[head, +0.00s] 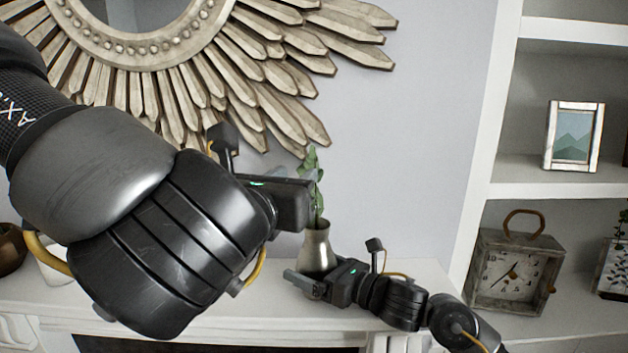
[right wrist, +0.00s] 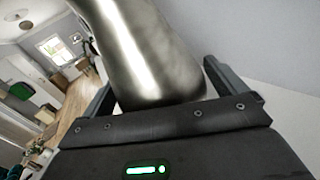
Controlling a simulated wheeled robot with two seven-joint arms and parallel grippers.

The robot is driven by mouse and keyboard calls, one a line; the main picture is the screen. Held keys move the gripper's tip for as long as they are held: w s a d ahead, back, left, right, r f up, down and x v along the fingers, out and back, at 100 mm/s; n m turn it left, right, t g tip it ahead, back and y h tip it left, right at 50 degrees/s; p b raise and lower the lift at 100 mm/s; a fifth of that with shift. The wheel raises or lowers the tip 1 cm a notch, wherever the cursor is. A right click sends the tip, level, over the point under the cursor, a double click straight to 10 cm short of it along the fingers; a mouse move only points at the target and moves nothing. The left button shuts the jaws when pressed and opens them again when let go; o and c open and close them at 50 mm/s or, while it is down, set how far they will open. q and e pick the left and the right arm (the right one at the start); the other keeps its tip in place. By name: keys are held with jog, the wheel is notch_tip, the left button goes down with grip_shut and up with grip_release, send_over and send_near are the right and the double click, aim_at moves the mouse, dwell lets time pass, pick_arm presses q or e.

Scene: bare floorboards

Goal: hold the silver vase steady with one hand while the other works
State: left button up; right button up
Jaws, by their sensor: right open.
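The silver vase (head: 317,250) stands upright on the white mantel, with a green leafy sprig (head: 316,185) in it. My right gripper (head: 314,279) is at the vase's lower body from the front right. In the right wrist view the vase (right wrist: 150,50) sits between the two open fingers (right wrist: 160,85), one on each side; a gap shows at the right finger, and contact at the left one is unclear. My left gripper (head: 296,202) is above the vase's mouth, just left of the sprig. Its fingers are mostly hidden behind its own body, so its opening does not show.
The white mantel (head: 240,302) runs under the vase. A sunburst mirror frame (head: 285,85) hangs on the wall behind my left arm. A brown bowl (head: 12,248) is at far left. Shelves at right hold a clock (head: 511,272) and a framed picture (head: 574,137).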

jog(key=v, duration=1.1)
jog(key=shift+d+f, duration=0.1)
jog(key=shift+s+d, duration=0.3)
